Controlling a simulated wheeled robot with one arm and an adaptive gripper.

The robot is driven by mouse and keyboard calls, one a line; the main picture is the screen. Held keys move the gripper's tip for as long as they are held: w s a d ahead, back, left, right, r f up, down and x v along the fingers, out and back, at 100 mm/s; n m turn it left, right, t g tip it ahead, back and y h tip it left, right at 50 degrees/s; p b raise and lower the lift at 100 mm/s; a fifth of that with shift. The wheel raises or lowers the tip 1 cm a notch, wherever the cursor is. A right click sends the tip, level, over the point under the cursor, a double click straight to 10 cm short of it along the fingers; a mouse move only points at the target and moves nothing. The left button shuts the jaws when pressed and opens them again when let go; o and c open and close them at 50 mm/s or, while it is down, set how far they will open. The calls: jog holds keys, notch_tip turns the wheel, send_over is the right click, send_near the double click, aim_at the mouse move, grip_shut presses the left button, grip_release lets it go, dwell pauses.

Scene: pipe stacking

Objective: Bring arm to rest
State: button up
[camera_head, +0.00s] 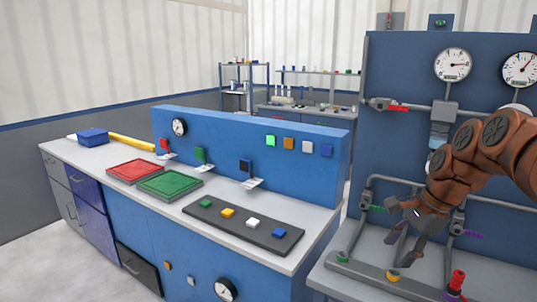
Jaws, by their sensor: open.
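My arm (481,150) is orange-brown and reaches in from the right edge, in front of the blue gauge panel. My gripper (402,241) is grey and points down and to the left above the grey bench on the right. It is open, and I see nothing between its fingers. Grey pipes (372,205) with green and purple handles stand close behind it. I cannot tell how far they are from the fingers. Part of the panel and pipework is hidden behind my arm.
The blue panel (400,70) carries two dial gauges (453,64) and a red-handled valve (390,106). On the left workbench lie a red tray (136,171), a green tray (170,183) and a dark strip (243,226) with coloured pieces. A gap separates the benches.

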jog(key=s+a+f+n+g+h+p, duration=0.1)
jog(key=s+a+n+g+p, duration=0.1)
jog(key=s+a+n, duration=0.85)
jog(key=s+a+f+n+h+p, duration=0.1)
jog(key=s+a+f+n, duration=0.1)
jog(key=s, duration=0.6)
jog(key=s+a+f+n+g+h, duration=0.1)
jog(key=s+f+n, duration=0.3)
jog(key=s, duration=0.5)
jog(key=shift+a+g+p, duration=0.3)
jog(key=shift+a+p, duration=0.05)
jog(key=shift+a, duration=0.45)
